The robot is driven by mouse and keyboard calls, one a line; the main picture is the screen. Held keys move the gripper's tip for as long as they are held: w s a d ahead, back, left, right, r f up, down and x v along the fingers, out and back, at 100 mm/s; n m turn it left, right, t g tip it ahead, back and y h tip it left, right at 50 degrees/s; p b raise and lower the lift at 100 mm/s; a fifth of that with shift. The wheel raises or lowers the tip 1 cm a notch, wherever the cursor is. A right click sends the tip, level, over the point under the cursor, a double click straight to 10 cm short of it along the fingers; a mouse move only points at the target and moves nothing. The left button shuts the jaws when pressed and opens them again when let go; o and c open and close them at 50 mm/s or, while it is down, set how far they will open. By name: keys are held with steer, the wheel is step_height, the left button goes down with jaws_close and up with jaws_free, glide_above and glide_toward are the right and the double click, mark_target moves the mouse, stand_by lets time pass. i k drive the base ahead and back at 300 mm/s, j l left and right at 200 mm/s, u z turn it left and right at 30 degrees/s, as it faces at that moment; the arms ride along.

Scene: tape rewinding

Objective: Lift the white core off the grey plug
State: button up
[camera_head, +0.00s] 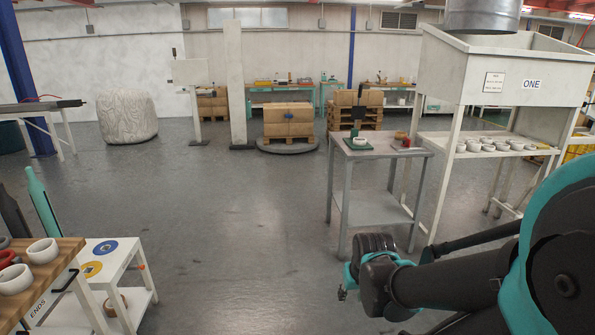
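A small white core (361,142) sits on a green base at the left of the grey table (385,155); a dark upright post stands behind it. I cannot make out a grey plug under it. More white cores lie on the wooden top at the lower left: one core (43,251) and another core (15,280). Several white cores (488,147) stand on the shelf under the white hopper. My gripper (343,293) is small and dark at the end of my teal and black arm, over the floor in front of the grey table and apart from every core. Its fingers are too small to read.
A white cart (127,262) with a blue and a yellow disc stands beside the wooden top. The white hopper marked ONE (490,75) rises right of the grey table. Cardboard boxes (288,120) stand on a pallet behind. The middle floor is clear.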

mark_target(356, 143)
steer(key=i, duration=0.9)
steer(key=i+j+z, duration=0.15)
steer(key=i, duration=0.8)
